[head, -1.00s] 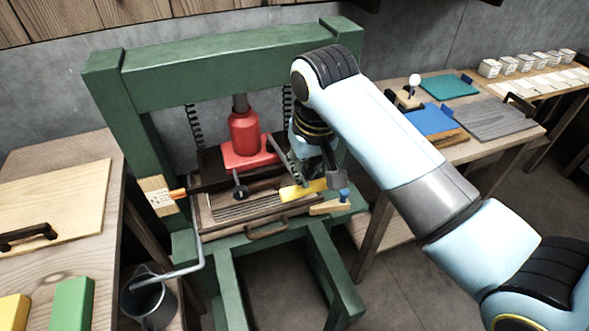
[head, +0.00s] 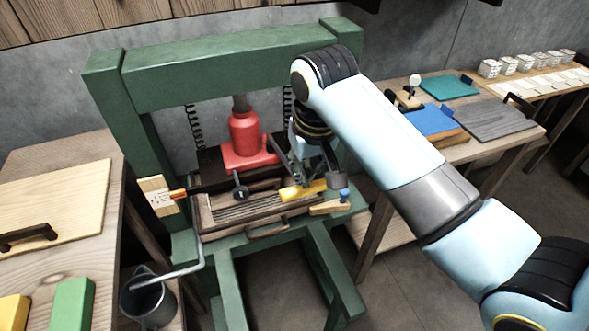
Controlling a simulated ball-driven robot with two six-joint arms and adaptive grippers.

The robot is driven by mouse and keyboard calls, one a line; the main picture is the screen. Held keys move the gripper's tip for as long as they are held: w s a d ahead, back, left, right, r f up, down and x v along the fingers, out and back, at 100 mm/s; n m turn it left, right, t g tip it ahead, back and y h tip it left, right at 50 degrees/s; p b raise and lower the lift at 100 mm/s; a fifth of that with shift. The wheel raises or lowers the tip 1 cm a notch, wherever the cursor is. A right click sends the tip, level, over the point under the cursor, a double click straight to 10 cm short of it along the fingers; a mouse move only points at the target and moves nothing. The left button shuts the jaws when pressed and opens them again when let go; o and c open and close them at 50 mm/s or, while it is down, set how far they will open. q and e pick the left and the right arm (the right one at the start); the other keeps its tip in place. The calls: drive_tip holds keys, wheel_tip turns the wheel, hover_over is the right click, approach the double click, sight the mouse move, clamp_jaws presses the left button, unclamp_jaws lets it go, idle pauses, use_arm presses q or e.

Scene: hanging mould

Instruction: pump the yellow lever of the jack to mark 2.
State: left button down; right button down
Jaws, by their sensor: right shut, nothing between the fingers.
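The red jack (head: 243,135) stands upright inside the green press frame (head: 215,68). Its yellow lever (head: 302,191) sticks out low at the front right, lying nearly level with its right end slightly higher. My right gripper (head: 304,182) is shut and empty, pointing down just above the lever. I cannot tell whether the fingertips touch it. An orange pointer (head: 179,195) lies at the edge of a pale mark card (head: 157,196) on the left post. The marks are too small to read. My left gripper is out of view.
A ridged tray (head: 245,209) sits below the jack. A wooden block with a blue knob (head: 333,205) is right of the lever. A grey crank handle (head: 180,271) and metal bucket (head: 150,304) are at lower left. Tables stand on both sides.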

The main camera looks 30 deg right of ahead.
wheel_tip(320, 180, down, 16)
drive_tip(key=b, duration=0.7)
wheel_tip(320, 180, up, 13)
drive_tip(key=p, duration=0.7)
drive_tip(key=shift+p, duration=0.4)
drive_tip(key=shift+r, duration=0.45)
wheel_tip(320, 180, down, 15)
drive_tip(key=b, duration=0.7)
wheel_tip(320, 180, up, 15)
drive_tip(key=p, duration=0.7)
